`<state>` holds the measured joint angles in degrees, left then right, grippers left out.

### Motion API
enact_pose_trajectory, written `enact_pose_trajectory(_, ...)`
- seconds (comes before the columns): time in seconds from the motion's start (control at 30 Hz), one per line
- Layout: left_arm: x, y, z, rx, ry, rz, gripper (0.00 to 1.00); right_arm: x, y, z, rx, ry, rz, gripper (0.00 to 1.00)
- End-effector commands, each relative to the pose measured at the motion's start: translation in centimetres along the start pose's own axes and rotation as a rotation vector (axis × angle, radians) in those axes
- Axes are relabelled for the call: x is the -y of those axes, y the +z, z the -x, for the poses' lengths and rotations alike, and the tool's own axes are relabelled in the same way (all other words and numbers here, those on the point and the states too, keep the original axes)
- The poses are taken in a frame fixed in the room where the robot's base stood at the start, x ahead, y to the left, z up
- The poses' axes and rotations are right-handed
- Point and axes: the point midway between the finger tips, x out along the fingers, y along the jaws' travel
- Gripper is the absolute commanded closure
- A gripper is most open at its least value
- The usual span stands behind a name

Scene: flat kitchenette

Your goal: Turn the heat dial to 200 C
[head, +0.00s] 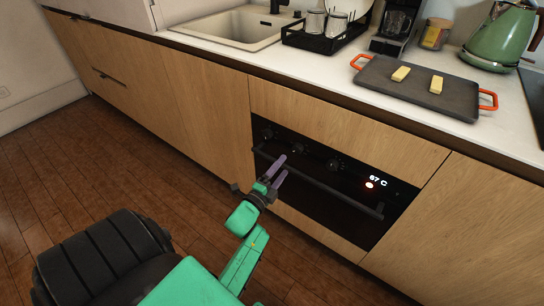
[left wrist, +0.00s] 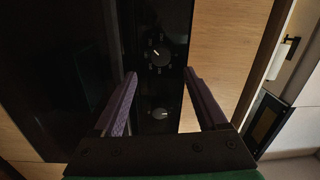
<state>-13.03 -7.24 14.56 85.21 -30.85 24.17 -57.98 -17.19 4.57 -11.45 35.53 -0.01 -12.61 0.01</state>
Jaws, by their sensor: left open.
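The black oven (head: 318,205) is built into the wood cabinets. Its control strip has several round dials, including one at the left end (head: 267,133) and one nearer the display (head: 332,163). Which is the heat dial I cannot tell. The display (head: 378,182) reads 67 C, with a red light below it. My left gripper (head: 281,166), with purple fingers, is open and empty in front of the oven. In the left wrist view, one dial (left wrist: 158,56) shows beyond the gap between the fingertips (left wrist: 160,73), and another dial (left wrist: 160,114) shows between the fingers. My right gripper is not in view.
The oven handle (head: 330,190) runs across the door below the dials. On the counter above are a grey tray (head: 420,90) with two yellow blocks, a green kettle (head: 500,38), a dish rack and a sink (head: 230,27). The wooden floor at left is clear.

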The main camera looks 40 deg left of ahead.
Motion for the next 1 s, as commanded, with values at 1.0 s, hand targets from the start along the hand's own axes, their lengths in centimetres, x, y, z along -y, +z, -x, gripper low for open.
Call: enact_pose_trajectory(1.0,-5.7,-0.7,7.0,0.018,0.14,0.17,0.25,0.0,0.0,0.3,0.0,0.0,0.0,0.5)
